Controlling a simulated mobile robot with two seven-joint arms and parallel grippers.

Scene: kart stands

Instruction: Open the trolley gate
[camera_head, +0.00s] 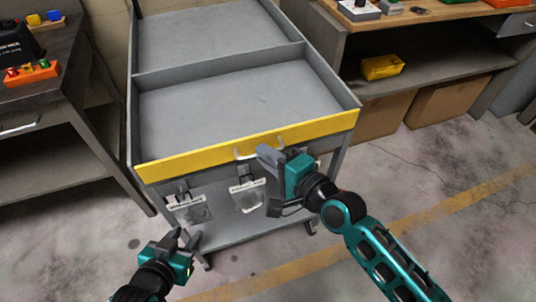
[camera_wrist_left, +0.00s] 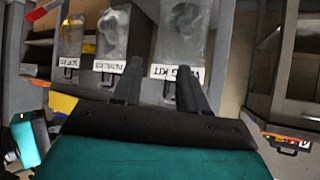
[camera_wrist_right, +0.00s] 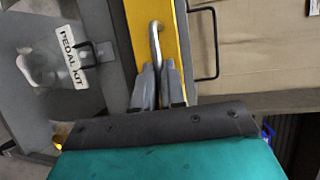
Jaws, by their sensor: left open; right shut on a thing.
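The grey trolley (camera_head: 132,118) stands in front of me, with a divider across its empty top tray. Its yellow gate (camera_head: 320,126) stands upright along the near edge, its ends meeting the tray's side walls. The gate's metal handle (camera_head: 240,154) also shows in the right wrist view (camera_wrist_right: 155,38). My right gripper (camera_head: 268,154) is shut on the handle; its fingers (camera_wrist_right: 158,82) cover the handle's lower part in the right wrist view. My left gripper (camera_head: 184,240) is open and empty, low in front of the trolley's left side; its fingers (camera_wrist_left: 160,82) are apart.
Labelled clear kit bags (camera_head: 190,210) hang below the gate, one reading PEDAL KIT (camera_wrist_right: 74,58). A dark bench (camera_head: 60,80) stands at the left. A wooden bench (camera_head: 420,24) with a yellow bin (camera_head: 382,67) stands at the right. The floor before the trolley is clear.

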